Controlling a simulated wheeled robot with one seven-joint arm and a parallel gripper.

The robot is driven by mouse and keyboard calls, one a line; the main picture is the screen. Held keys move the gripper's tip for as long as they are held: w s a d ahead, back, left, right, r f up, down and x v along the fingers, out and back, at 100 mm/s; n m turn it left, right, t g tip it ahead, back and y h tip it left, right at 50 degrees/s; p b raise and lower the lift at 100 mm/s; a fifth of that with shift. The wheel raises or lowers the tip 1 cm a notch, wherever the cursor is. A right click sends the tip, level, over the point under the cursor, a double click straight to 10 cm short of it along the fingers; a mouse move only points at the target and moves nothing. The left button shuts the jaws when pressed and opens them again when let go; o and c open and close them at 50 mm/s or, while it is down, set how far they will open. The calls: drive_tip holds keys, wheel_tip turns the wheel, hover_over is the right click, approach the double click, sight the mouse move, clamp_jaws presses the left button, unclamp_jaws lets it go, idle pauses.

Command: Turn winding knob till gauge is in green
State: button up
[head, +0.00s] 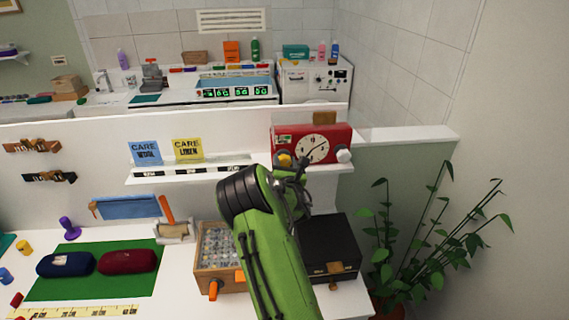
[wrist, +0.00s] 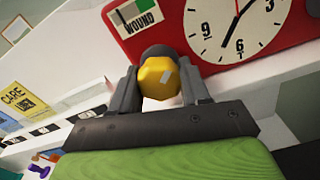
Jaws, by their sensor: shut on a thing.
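The winding knob (wrist: 158,78) is yellow and faceted, on the front of the red clock (wrist: 115,32). My gripper (wrist: 160,88) is shut on it, one finger on each side. In the head view, the red clock (head: 278,133) sits on the white ledge, and the yellow knob (head: 284,159) shows just above my gripper (head: 290,172). The gauge (wrist: 137,16) labelled WOUND is above the knob, with a green part and a paler part; I cannot tell where its pointer stands. The white clock dial (wrist: 228,25) is right of the gauge.
The ledge (head: 140,180) carries a blue card (head: 145,152) and a yellow card (head: 187,149) left of the clock. A white knob (head: 344,155) is on the clock's right. Below are a wooden box (head: 215,272), a black case (head: 330,243) and a plant (head: 390,240).

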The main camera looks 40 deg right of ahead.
drive_tip(key=m+b, duration=0.2)
drive_tip(key=m, duration=0.2)
drive_tip(key=shift+f+m, duration=0.1)
drive_tip(key=shift+m, duration=0.2)
drive_tip(key=m+b, duration=0.3)
drive_tip(key=m, duration=0.1)
drive_tip(key=shift+m+b, duration=0.3)
drive_tip(key=shift+b, duration=0.05)
drive_tip(key=m+b, duration=0.5)
drive_tip(key=b, duration=0.1)
drive_tip(key=shift+f+m+b, duration=0.15)
drive_tip(key=shift+m+b, duration=0.15)
drive_tip(key=shift+b, duration=0.05)
drive_tip(key=m+b, duration=0.5)
drive_tip(key=b, duration=0.1)
drive_tip(key=m+b, duration=0.3)
drive_tip(key=m, duration=0.1)
drive_tip(key=shift+m+b, duration=0.4)
drive_tip(key=m+b, duration=0.3)
drive_tip(key=m, duration=0.2)
drive_tip(key=m+b, duration=0.1)
drive_tip(key=m, duration=0.6)
drive_tip(key=m+b, duration=0.1)
drive_tip(key=m, duration=0.1)
drive_tip(key=shift+r+m, duration=0.2)
drive_tip(key=shift+m, duration=0.2)
